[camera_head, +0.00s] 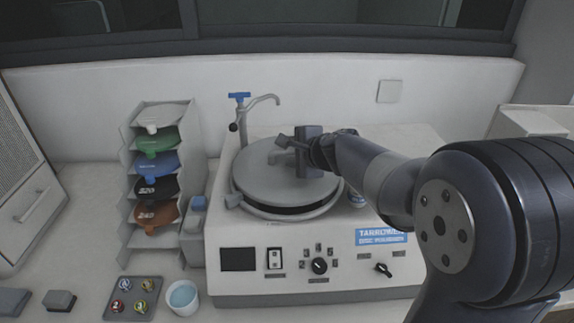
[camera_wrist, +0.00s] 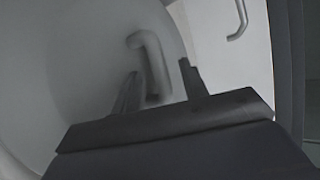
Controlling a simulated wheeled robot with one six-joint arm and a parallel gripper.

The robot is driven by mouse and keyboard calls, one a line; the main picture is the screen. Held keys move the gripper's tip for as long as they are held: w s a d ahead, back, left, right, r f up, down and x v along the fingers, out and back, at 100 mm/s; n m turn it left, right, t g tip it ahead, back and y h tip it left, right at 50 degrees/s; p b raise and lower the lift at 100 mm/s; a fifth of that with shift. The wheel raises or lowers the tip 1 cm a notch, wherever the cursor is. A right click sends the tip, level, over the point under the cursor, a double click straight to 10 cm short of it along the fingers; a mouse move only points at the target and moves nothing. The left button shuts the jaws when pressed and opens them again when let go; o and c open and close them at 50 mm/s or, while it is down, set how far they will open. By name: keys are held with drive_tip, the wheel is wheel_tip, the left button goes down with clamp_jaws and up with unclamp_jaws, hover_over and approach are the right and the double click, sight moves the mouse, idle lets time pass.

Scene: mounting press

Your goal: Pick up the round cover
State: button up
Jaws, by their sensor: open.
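The round cover (camera_head: 258,178) is a grey disc lying on top of the polishing machine's bowl. It fills much of the wrist view as a pale grey surface (camera_wrist: 85,70), with its bent grey handle (camera_wrist: 150,62) rising near the middle. My gripper (camera_head: 284,143) is over the cover, close to the handle. In the wrist view its two fingers (camera_wrist: 160,72) are apart, with the lower part of the handle showing between them. I cannot tell whether they touch it. In the head view my gripper partly hides the handle.
A tap (camera_head: 262,99) with a blue handle stands behind the cover; its spout also shows in the wrist view (camera_wrist: 241,15). A rack of coloured pads (camera_head: 158,165) stands left. A white cup (camera_head: 183,298) and small tray (camera_head: 133,298) lie front left. The machine's control panel (camera_head: 320,265) faces front.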

clamp_jaws()
idle(0.5)
drive_tip(key=shift+w, duration=0.1)
